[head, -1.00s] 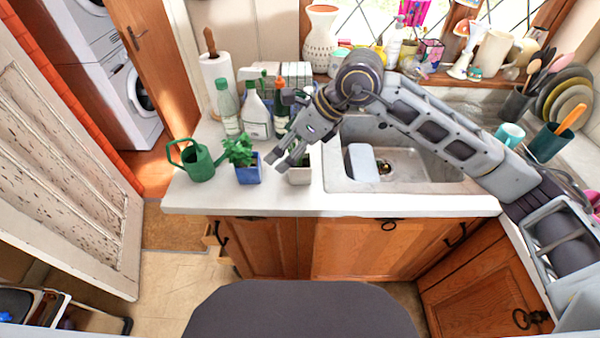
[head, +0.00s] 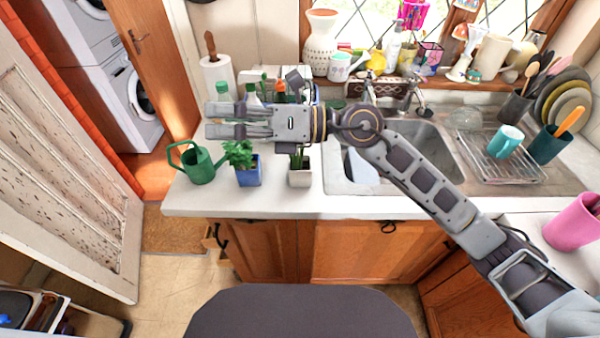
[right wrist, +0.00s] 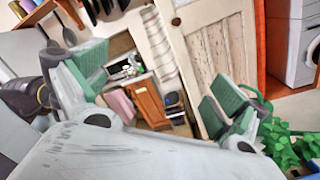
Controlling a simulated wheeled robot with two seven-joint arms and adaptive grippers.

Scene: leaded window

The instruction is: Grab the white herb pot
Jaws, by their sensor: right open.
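The white herb pot (head: 300,178) stands upright near the counter's front edge, with thin green leaves rising from it. The top of its plant is partly hidden by my right gripper. My right gripper (head: 212,121) is open and empty. It points left, and in the head view its body covers the area just above and behind the pots. In the right wrist view, the two green-padded fingers (right wrist: 158,85) are spread apart with nothing between them. The white pot cannot be made out in the right wrist view. My left gripper is not in view.
A blue pot (head: 248,172) with a bushy herb stands just left of the white pot; leaves also show in the right wrist view (right wrist: 288,143). A green watering can (head: 199,163) is further left. Bottles (head: 223,101) stand behind. The sink (head: 345,180) is at right.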

